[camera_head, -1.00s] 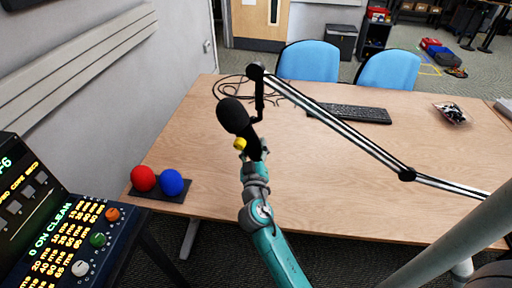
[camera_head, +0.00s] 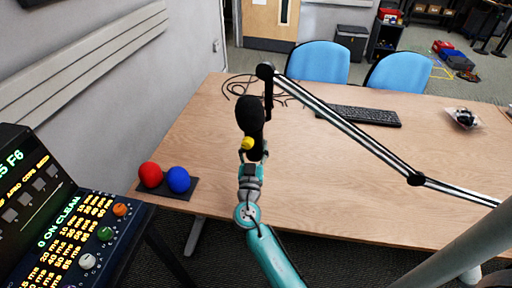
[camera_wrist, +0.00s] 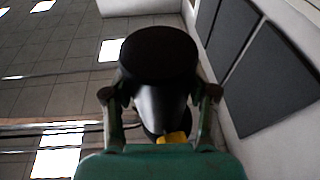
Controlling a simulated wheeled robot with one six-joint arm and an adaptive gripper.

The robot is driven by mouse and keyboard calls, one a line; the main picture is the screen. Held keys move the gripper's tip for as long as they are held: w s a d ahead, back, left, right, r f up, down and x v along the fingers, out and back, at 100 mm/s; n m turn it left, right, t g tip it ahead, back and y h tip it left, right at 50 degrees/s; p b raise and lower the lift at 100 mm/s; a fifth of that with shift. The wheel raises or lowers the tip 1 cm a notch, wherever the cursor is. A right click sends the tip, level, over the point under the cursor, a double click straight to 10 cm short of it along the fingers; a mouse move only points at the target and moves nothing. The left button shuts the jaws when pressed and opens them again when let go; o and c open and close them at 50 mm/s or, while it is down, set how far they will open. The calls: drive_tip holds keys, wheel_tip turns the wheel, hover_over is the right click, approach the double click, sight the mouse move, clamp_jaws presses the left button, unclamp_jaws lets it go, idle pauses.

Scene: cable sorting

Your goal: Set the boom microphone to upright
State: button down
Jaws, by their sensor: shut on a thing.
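The boom microphone (camera_head: 250,116) has a black foam head and a dark body, and hangs from the end of a jointed boom arm (camera_head: 345,124) over the table. In the head view it stands close to upright, foam end up. My gripper (camera_head: 252,152) is shut on the microphone's lower body, near a yellow part (camera_head: 247,143). In the wrist view the microphone (camera_wrist: 158,62) fills the middle, between the two fingers of my gripper (camera_wrist: 160,112). The fingertips' contact is partly hidden by the microphone.
A wooden table (camera_head: 330,190) carries a keyboard (camera_head: 358,116), loose black cables (camera_head: 240,88), and red (camera_head: 150,174) and blue (camera_head: 178,180) balls on a dark base. A mixing console (camera_head: 75,230) stands at left. Two blue chairs (camera_head: 318,62) are behind the table.

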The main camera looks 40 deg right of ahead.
drive_tip(key=shift+w+a+m, duration=0.1)
drive_tip(key=shift+w+m, duration=0.05)
drive_tip(key=shift+m, duration=0.15)
idle(0.4)
drive_tip(key=shift+c, duration=1.6)
unclamp_jaws()
drive_tip(key=v, duration=1.2)
